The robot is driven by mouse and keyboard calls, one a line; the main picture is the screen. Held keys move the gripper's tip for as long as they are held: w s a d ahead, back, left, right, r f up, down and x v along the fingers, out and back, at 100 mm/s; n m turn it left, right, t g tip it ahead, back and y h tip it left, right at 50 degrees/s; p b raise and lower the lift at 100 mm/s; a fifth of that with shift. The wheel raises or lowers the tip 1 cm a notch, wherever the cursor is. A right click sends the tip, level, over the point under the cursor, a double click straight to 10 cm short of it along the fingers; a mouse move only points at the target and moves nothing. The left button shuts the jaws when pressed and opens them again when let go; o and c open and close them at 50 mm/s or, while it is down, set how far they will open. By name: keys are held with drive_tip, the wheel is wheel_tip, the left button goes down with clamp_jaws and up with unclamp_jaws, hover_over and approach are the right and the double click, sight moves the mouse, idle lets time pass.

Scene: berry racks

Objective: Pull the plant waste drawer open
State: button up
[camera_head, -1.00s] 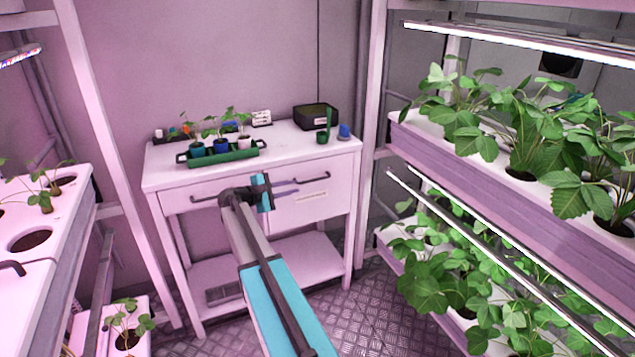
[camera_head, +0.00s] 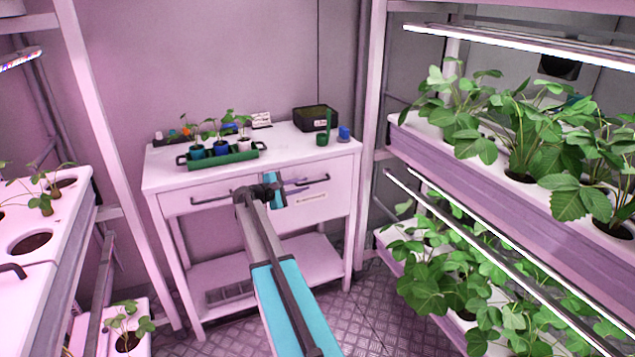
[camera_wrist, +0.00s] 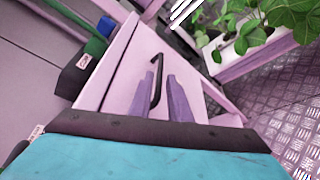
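A white cabinet has two front drawers with dark bar handles. The right drawer (camera_head: 335,205) is closed and carries a small label I cannot read; I cannot tell from text which drawer is the plant waste one. Its handle (camera_head: 315,180) is a horizontal bar, and shows as a black bar (camera_wrist: 156,85) in the wrist view. My gripper (camera_head: 305,185) is in front of that drawer, at its handle. In the wrist view the two purple fingers (camera_wrist: 160,98) are apart, with the handle between them in the picture. I cannot tell whether they touch it.
The left drawer (camera_head: 180,203) is closed. On the cabinet top are a green tray (camera_head: 247,155) of seedlings, a black bin (camera_head: 308,118), a green cup (camera_head: 321,140) and a blue item (camera_head: 344,132). A plant rack (camera_head: 480,175) stands close on the right. Floor (camera_head: 355,300) shows in front.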

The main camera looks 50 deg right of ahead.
sight(315, 182)
drive_tip(key=x, duration=0.8)
drive_tip(key=shift+d+f+p, duration=0.15)
drive_tip(key=shift+d+p, duration=0.25)
clamp_jaws()
